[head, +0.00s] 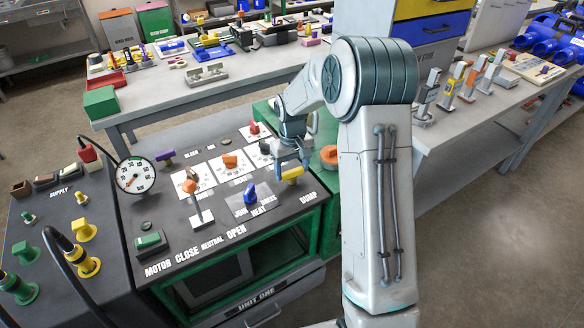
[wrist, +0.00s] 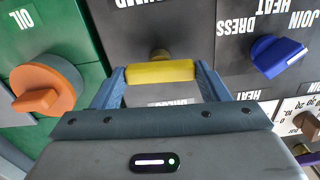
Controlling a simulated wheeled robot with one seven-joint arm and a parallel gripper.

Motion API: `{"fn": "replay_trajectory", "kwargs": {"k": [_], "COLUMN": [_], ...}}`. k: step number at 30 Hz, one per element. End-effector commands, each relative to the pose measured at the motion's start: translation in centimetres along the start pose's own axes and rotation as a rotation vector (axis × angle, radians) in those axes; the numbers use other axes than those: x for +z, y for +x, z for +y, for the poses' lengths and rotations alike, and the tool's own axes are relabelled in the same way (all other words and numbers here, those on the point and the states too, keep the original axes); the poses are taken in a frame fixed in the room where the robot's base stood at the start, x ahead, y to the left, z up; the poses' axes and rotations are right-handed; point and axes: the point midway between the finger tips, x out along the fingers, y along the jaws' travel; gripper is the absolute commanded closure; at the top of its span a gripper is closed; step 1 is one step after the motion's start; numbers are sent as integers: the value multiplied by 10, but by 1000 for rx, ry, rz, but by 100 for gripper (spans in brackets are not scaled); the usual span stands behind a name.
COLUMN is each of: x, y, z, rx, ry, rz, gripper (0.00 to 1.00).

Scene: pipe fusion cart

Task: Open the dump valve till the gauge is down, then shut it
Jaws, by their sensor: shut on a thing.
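The yellow dump valve handle (head: 292,173) is at the right side of the dark panel, above the DUMP label. My gripper (head: 291,160) reaches down onto it. In the wrist view the yellow handle (wrist: 160,72) lies crosswise between the two blue fingers of my gripper (wrist: 159,80), which are shut on its ends. The round white gauge (head: 136,176) stands at the panel's left edge; its needle is too small to read surely. The valve's stem is mostly hidden under the handle.
A blue selector knob (head: 250,193) and an orange-topped lever (head: 197,205) are left of the handle. An orange knob marked OIL (wrist: 48,88) is close on the other side. A workbench (head: 180,98) with parts stands behind.

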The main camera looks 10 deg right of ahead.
Motion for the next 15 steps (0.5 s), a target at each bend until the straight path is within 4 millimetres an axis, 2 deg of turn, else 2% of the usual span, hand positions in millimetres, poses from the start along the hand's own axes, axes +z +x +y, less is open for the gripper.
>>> {"fn": "replay_trajectory", "kwargs": {"k": [15], "x": [-2], "y": [-2], "z": [0], "rx": [1], "ry": [-89], "rz": [7], "gripper": [55]}}
